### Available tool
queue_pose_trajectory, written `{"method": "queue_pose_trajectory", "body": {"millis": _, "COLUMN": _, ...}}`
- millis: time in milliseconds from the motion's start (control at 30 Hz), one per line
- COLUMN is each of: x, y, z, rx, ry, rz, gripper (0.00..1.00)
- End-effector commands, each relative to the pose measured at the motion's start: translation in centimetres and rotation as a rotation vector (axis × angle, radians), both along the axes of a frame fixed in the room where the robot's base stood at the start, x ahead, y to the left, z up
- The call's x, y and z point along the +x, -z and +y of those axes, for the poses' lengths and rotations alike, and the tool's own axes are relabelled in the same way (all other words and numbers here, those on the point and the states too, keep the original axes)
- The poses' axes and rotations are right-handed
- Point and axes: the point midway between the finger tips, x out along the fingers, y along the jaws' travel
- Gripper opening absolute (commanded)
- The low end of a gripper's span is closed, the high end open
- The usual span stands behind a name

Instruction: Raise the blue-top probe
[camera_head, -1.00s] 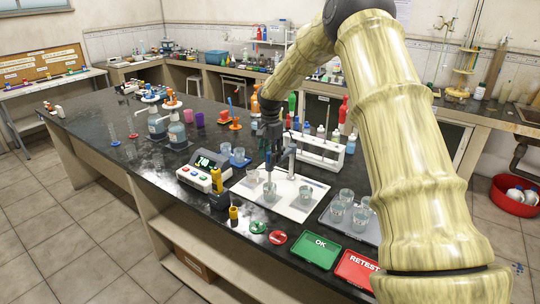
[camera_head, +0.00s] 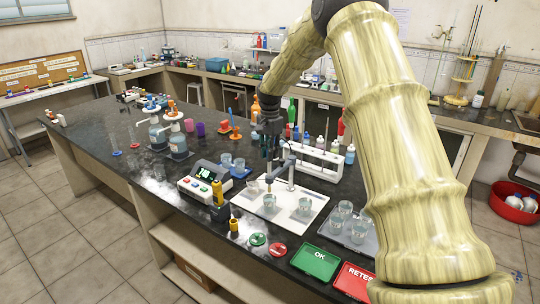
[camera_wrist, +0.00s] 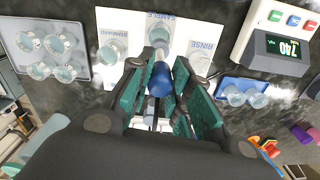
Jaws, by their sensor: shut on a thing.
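The blue-top probe (camera_wrist: 161,78) is between the teal finger pads of my gripper (camera_wrist: 162,62) in the wrist view, its blue top showing. In the head view my gripper (camera_head: 268,146) is shut on it above the white mat (camera_head: 290,220). The probe's thin lower part (camera_head: 268,182) points down over the middle beaker (camera_head: 269,203), on the mat's SAMPLE place. Its tip looks near the beaker's rim; I cannot tell whether it is inside. A grey probe stand (camera_head: 291,170) is just right of the probe.
Beakers stand on the RINSE (camera_head: 251,188) and STANDARD (camera_head: 305,206) places. A meter (camera_head: 203,181) is left of the mat. A bottle rack (camera_head: 318,158) is behind it, and a tray of beakers (camera_head: 366,242) is right. Green OK (camera_head: 315,262) and red RETEST (camera_head: 353,281) trays lie in front.

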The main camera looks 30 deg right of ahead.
Motion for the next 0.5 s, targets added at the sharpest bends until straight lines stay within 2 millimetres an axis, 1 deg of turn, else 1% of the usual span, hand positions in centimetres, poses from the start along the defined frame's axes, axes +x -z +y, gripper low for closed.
{"method": "queue_pose_trajectory", "body": {"millis": 33, "x": 0.20, "y": -0.40, "z": -0.22, "rx": -0.004, "ry": 0.000, "rz": -0.007, "gripper": 0.00}}
{"method": "queue_pose_trajectory", "body": {"millis": 233, "x": 0.22, "y": -0.52, "z": -0.36, "rx": -0.006, "ry": 0.001, "rz": -0.010, "gripper": 0.00}}
{"method": "queue_pose_trajectory", "body": {"millis": 267, "x": 0.22, "y": -0.55, "z": -0.38, "rx": -0.006, "ry": 0.001, "rz": -0.010, "gripper": 0.23}}
{"method": "queue_pose_trajectory", "body": {"millis": 300, "x": 0.21, "y": -0.56, "z": -0.39, "rx": -0.006, "ry": 0.001, "rz": -0.010, "gripper": 0.31}}
{"method": "queue_pose_trajectory", "body": {"millis": 367, "x": 0.20, "y": -0.52, "z": -0.37, "rx": -0.006, "ry": 0.001, "rz": -0.010, "gripper": 0.42}}
{"method": "queue_pose_trajectory", "body": {"millis": 400, "x": 0.19, "y": -0.48, "z": -0.34, "rx": -0.005, "ry": 0.001, "rz": -0.008, "gripper": 0.43}}
{"method": "queue_pose_trajectory", "body": {"millis": 500, "x": 0.20, "y": -0.39, "z": -0.24, "rx": -0.004, "ry": 0.000, "rz": -0.007, "gripper": 0.43}}
